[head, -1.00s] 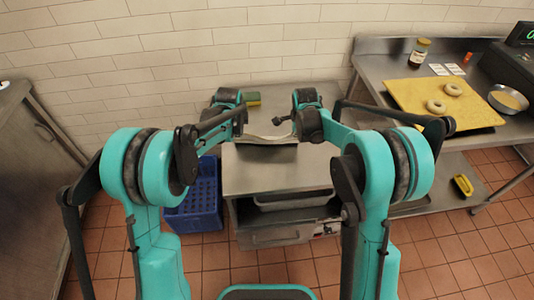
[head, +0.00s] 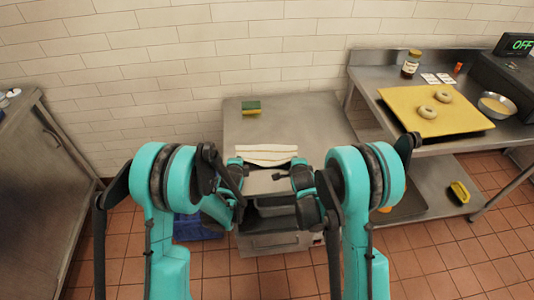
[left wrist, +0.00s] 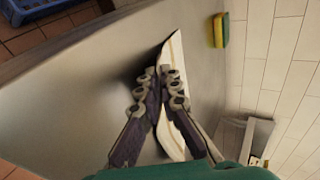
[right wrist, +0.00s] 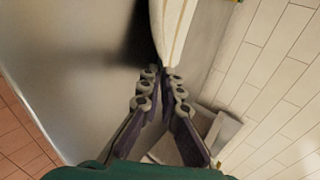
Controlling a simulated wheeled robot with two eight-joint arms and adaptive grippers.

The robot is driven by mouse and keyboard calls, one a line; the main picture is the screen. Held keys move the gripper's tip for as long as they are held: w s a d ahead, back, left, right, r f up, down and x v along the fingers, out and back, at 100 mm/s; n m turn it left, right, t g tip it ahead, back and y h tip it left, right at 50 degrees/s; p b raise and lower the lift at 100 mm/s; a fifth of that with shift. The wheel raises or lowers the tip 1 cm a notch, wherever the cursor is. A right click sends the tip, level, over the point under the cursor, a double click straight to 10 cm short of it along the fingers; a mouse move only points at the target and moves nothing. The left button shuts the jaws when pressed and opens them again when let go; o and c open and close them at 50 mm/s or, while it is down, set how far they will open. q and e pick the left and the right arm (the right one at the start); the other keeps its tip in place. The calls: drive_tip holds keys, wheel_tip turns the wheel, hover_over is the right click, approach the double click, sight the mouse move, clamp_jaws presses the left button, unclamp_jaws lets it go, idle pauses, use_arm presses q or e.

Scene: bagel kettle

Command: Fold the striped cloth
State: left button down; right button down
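The striped cloth (head: 267,151) is cream with thin darker stripes. It lies as a narrow band across the metal table in the head view, its near edge curved. My left gripper (head: 241,166) is at the cloth's near left. In the left wrist view its fingers (left wrist: 168,72) are closed together at the edge of the cloth (left wrist: 174,50). My right gripper (head: 284,176) is at the near right. In the right wrist view its fingers (right wrist: 163,73) are closed together at a corner of the cloth (right wrist: 172,30). The fingers partly hide where they pinch it.
A yellow-green sponge (head: 251,107) lies behind the cloth on the metal table (head: 310,115). To the right, a counter holds a yellow board (head: 450,115) with bagels, a jar (head: 411,64) and a bowl (head: 496,106). A blue crate (head: 197,228) is below left.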

use_arm(q)
drive_tip(key=c, duration=1.4)
unclamp_jaws()
drive_tip(key=shift+c, duration=0.2)
use_arm(e)
drive_tip(key=c, duration=1.4)
unclamp_jaws()
drive_tip(key=shift+c, duration=0.2)
